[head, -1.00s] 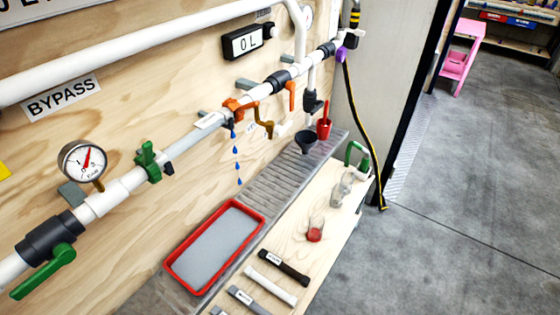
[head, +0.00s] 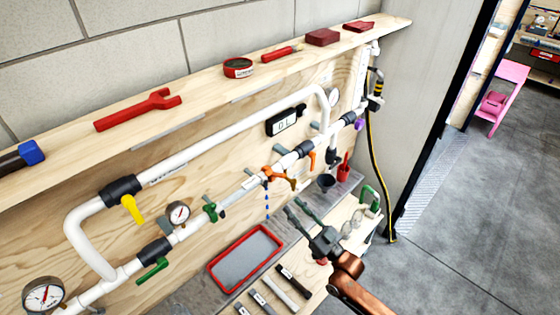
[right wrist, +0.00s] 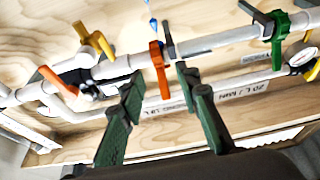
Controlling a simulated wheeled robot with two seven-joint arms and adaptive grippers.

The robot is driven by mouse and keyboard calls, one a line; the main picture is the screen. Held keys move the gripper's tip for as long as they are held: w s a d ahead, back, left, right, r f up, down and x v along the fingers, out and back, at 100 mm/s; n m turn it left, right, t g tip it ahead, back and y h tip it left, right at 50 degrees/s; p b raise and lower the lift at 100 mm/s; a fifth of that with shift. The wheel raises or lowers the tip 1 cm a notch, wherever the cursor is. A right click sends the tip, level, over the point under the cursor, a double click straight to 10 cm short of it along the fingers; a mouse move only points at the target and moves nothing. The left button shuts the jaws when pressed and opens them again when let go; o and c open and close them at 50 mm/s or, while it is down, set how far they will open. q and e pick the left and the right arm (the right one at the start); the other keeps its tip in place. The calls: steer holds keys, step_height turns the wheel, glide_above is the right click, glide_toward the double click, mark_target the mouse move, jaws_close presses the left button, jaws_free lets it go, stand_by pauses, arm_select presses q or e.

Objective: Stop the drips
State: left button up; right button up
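Blue drops (head: 267,205) hang below an orange fitting (head: 267,173) on the white pipe (head: 235,192), above a red-rimmed tray (head: 212,268) holding grey liquid. A green valve handle (head: 209,208) sits to the left on the pipe; an orange handle (head: 312,160) sits to the right. My right gripper (head: 294,206) is open and empty, in front of the pipe and right of the drops. In the right wrist view, an orange handle (right wrist: 160,70) appears between the open fingertips (right wrist: 158,76), with no contact evident. Drops (right wrist: 153,26) show above it. My left gripper is out of view.
Several labelled tools (head: 292,282) lie on the bench right of the tray. A black funnel (head: 326,182) and red scoop (head: 343,168) stand farther back. Clear floor (head: 450,240) lies right.

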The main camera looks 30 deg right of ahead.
steer(key=p, duration=0.2)
glide_toward(279, 174)
steer(key=w, duration=0.2)
steer(key=x, duration=0.5)
steer(key=p+x, duration=0.1)
steer(key=x, duration=0.2)
steer(key=shift+s+a, duration=0.1)
steer(key=shift+a, duration=0.2)
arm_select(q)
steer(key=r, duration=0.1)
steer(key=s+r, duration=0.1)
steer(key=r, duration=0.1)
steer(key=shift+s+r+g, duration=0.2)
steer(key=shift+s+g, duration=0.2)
arm_select(e)
steer(key=shift+c, duration=0.5)
jaws_close()
